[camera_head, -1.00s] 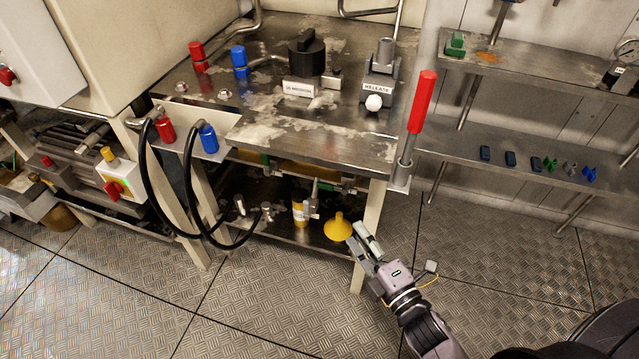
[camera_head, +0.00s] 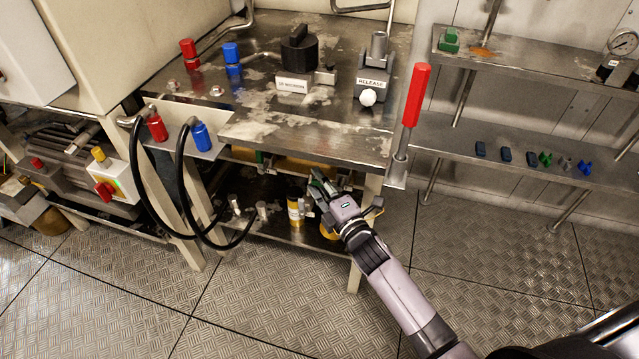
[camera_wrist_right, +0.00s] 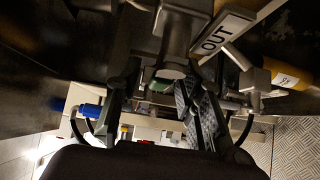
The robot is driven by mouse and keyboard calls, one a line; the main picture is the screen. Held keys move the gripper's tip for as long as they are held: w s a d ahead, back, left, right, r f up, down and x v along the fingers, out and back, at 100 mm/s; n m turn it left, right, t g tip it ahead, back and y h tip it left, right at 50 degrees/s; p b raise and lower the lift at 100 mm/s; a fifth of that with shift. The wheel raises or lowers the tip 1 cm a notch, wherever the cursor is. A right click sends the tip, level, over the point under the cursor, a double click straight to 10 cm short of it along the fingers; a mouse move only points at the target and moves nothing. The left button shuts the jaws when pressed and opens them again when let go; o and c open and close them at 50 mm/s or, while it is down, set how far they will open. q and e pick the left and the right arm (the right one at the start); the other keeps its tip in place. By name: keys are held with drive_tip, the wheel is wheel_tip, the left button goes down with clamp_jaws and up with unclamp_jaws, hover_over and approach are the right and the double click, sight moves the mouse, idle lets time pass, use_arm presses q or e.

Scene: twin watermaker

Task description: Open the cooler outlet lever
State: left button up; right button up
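The cooler outlet is under the steel bench, marked by an "OUT" plate (camera_wrist_right: 226,34) in the right wrist view. A small green part (camera_wrist_right: 160,87), seemingly the lever's handle, shows between the fingers there; I cannot tell whether they touch it. My right gripper (camera_head: 330,182) is under the bench's front edge in the head view, and it also shows in the right wrist view (camera_wrist_right: 163,105). Its fingers are apart. In the head view the gripper and arm hide most of the lever. My left gripper is not in view.
The bench top (camera_head: 300,135) overhangs the gripper. A yellow canister (camera_head: 295,210) stands on the lower shelf to its left. A red-handled lever (camera_head: 416,95) rises at the bench's right corner. Black hoses (camera_head: 183,190) hang at left.

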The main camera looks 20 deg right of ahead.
drive_tip(key=shift+w, duration=0.1)
drive_tip(key=shift+c, duration=0.4)
clamp_jaws()
idle(0.5)
